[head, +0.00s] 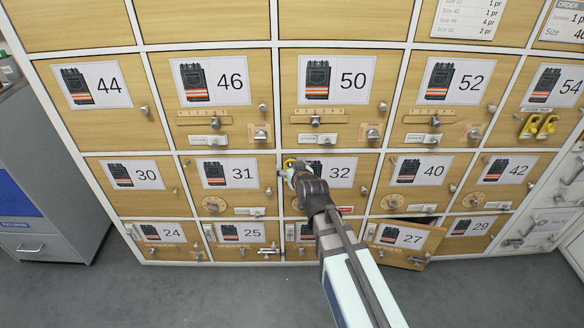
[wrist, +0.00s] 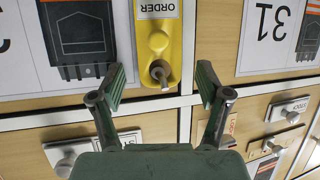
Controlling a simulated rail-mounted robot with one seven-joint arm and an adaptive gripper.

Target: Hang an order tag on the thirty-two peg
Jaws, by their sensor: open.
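A yellow order tag (wrist: 158,30) fills the upper middle of the wrist view, where the labels show upside down. A metal peg (wrist: 163,80) sticks out through the hole of the tag, and the tag lies along the door face. This is on the thirty-two door (head: 345,180), beside the white divider to door 31. In the head view a bit of the tag (head: 290,162) shows by my gripper (head: 287,172). In the wrist view my gripper (wrist: 160,88) is open, with one finger on each side of the peg and apart from the tag.
Two yellow order tags (head: 538,126) hang below the 54 card at the right. Door 27 (head: 405,240) stands ajar in the bottom row. Knobs, dials and latches stick out from neighbouring doors. A grey cabinet (head: 45,170) stands at the left. The floor in front is clear.

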